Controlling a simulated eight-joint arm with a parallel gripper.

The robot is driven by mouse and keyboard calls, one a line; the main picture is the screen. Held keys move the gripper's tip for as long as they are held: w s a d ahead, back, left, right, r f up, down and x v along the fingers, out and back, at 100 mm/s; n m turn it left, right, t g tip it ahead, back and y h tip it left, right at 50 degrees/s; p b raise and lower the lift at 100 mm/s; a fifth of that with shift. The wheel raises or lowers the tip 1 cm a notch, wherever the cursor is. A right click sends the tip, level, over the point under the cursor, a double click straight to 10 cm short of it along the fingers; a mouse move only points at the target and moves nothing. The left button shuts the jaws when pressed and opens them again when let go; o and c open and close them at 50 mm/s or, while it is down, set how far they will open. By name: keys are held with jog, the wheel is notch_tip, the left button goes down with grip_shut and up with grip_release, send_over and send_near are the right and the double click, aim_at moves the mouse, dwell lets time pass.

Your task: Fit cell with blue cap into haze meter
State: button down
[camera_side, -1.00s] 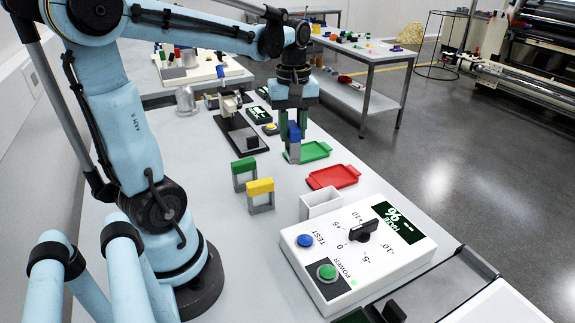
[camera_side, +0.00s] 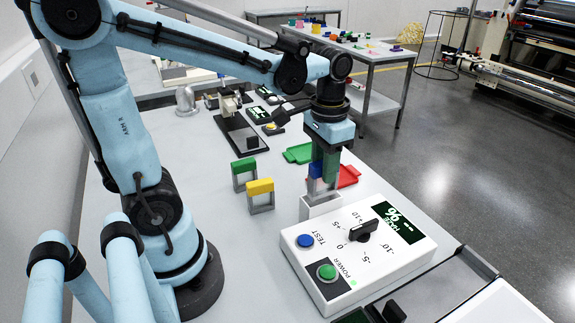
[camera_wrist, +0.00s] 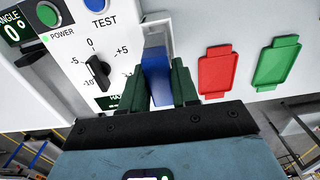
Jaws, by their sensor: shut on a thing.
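The cell with the blue cap (camera_side: 315,170) is held upright between the green fingers of my gripper (camera_side: 324,172). In the wrist view the blue cap (camera_wrist: 156,76) sits between the fingers of my gripper (camera_wrist: 160,88). The haze meter's panel with dial (camera_wrist: 98,70) is at the left there.
Cells with a green cap (camera_side: 244,166) and a yellow cap (camera_side: 260,188) stand on the table to the left. A red tray (camera_side: 348,175) and a green tray (camera_side: 298,153) lie behind my gripper. A dark stand (camera_side: 240,135) is further back.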

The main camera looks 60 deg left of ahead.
jog(key=shift+f, duration=2.4)
jog(key=shift+f, duration=0.1)
jog(key=c, duration=0.8)
grip_release()
jog(key=shift+c, duration=0.2)
notch_tip(320, 180, up, 12)
jog(key=shift+f, duration=0.1)
jog(key=shift+s+d+f+t, duration=0.1)
jog(key=shift+s+d+t, duration=0.1)
jog(key=shift+t, duration=0.2)
notch_tip(320, 180, down, 5)
jog(key=s+d+t, duration=0.1)
jog(key=d+t, duration=0.1)
jog(key=t, duration=0.4)
jog(key=shift+s+f, duration=0.2)
jog(key=shift+s, duration=0.1)
